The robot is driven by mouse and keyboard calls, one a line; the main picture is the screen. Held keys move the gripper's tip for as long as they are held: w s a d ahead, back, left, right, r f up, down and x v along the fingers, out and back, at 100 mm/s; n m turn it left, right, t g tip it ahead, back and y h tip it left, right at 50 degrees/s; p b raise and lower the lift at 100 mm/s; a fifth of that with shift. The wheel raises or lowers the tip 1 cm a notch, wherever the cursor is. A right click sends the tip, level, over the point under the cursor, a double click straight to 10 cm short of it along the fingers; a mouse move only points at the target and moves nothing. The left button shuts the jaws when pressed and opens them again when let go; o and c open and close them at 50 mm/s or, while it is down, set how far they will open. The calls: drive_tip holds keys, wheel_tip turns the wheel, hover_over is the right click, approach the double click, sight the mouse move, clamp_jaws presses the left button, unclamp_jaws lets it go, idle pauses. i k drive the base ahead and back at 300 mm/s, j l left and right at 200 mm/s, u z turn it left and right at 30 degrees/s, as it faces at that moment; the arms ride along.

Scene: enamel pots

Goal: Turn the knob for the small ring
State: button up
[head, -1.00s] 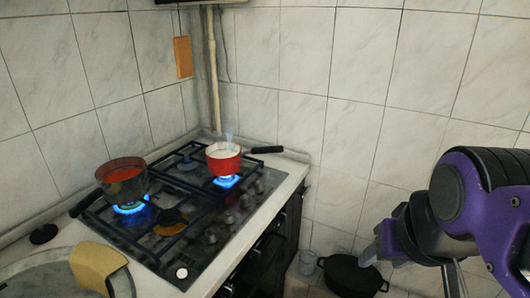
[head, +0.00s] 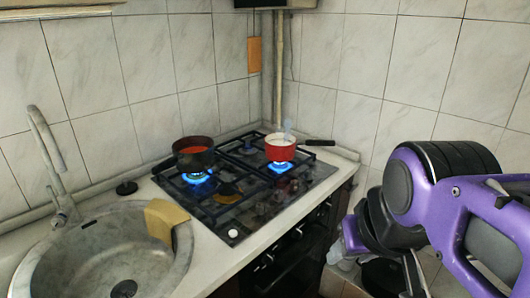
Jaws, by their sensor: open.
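The gas hob (head: 215,212) is a dark glass panel with black grates, set in a light worktop. Blue flames burn under a dark pot with red contents (head: 195,158) and under a small red pan with white contents (head: 281,153). A front burner with a brownish cap (head: 228,190) and a back burner (head: 247,148) show no flame. I cannot tell which is the small ring. My gripper (head: 384,264) is open and empty at the lower right, apart from the knobs.
A round sink (head: 105,262) with a tap (head: 45,150) is at the left, with a tan board (head: 165,219) on its rim. The red pan's dark handle (head: 320,142) points right. A black pot (head: 382,274) stands low behind my gripper.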

sight(294, 187)
drive_tip(key=i+l+u, duration=0.3)
drive_tip(key=l+u, duration=0.15)
drive_tip(key=u, duration=0.15)
drive_tip(key=i+l+u, duration=0.2)
drive_tip(key=l, duration=0.4)
drive_tip(key=l+u, duration=0.2)
drive_tip(key=l, duration=0.4)
drive_tip(key=u, duration=0.7)
drive_tip(key=z, duration=0.8)
